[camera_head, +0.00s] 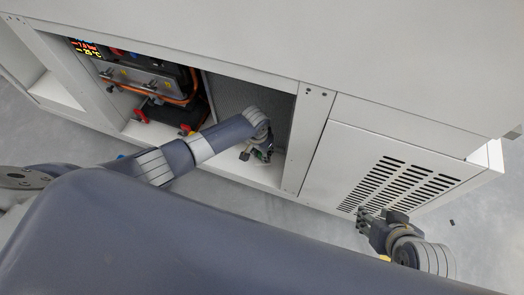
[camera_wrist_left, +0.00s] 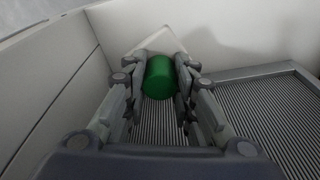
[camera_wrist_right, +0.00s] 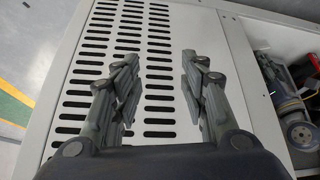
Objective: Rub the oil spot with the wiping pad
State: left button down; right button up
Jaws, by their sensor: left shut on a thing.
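My left gripper (camera_head: 258,153) reaches into the open bay of the white cabinet. In the left wrist view its fingers (camera_wrist_left: 160,82) are shut on a green cylinder (camera_wrist_left: 160,78), which I take for the grip of the wiping pad. A pale angular patch shows just beyond the cylinder; I cannot tell whether it is the pad's face or the wall. No oil spot can be made out in any view. My right gripper (camera_wrist_right: 160,75) is open and empty in front of the slotted panel; it also shows in the head view (camera_head: 372,216).
A ribbed grey panel (camera_wrist_left: 275,115) lines the bay around my left gripper, with pale walls close by. The slotted panel (camera_head: 395,185) is to the right.

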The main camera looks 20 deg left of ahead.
pick_arm(q)
jog(key=shift+r+p, duration=1.1)
jog(key=shift+p, duration=0.05)
jog(key=shift+s+r+p, duration=0.1)
jog(key=shift+r+p, duration=0.15)
jog(key=shift+p, duration=0.1)
pick_arm(e)
jog(key=s+g, duration=0.1)
jog(key=s, duration=0.1)
jog(key=s+d+g, duration=0.1)
jog(key=s, duration=0.2)
jog(key=shift+d+g+h, duration=0.2)
jog(key=shift+g+h, duration=0.1)
pick_arm(q)
jog(key=shift+f, duration=0.15)
